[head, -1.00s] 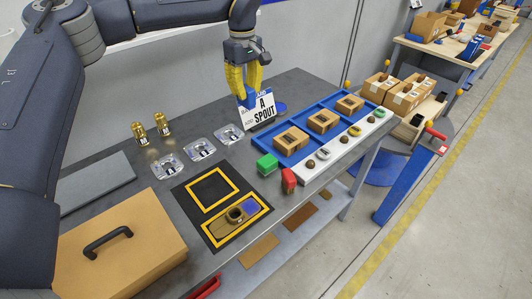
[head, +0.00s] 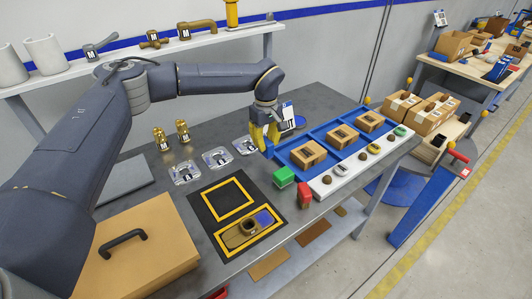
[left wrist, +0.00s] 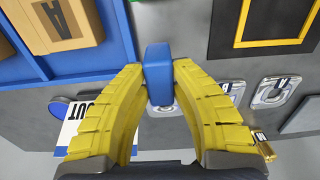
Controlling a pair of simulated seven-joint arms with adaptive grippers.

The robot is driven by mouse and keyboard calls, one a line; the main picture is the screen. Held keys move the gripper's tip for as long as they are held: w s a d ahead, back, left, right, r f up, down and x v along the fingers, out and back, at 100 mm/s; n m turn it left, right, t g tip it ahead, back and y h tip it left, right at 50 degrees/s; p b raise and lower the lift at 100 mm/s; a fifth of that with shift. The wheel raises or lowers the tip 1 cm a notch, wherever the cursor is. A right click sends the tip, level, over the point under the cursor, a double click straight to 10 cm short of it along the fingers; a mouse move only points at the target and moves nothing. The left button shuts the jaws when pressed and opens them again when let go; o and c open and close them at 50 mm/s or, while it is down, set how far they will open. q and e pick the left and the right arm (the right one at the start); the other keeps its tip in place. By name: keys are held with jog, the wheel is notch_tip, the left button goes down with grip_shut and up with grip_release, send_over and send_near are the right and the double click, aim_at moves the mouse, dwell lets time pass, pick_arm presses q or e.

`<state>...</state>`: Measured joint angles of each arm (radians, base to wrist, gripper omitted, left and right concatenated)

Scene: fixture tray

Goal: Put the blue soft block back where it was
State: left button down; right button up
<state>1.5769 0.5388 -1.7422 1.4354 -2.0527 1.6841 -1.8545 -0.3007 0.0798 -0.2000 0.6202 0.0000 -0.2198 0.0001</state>
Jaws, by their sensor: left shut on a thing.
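My left gripper (head: 266,140) has yellow ribbed fingers and points down over the bench beside the left end of the blue tray. It is shut on the blue soft block (left wrist: 157,72). The left wrist view shows the block upright between the two fingertips (left wrist: 158,82), with grey bench behind it. My right gripper is in neither current view.
The blue tray (head: 290,157) holds cardboard boxes. A black mat (head: 205,210) with yellow frames lies in front.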

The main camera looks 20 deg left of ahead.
aim_at(266, 153)
pick_arm(q)
jog(key=shift+f, duration=2.35)
jog(key=shift+f, duration=0.15)
jog(key=c, duration=1.2)
grip_release()
jog(key=shift+c, duration=0.2)
notch_tip(266, 153, up, 12)
jog(key=shift+r, duration=0.15)
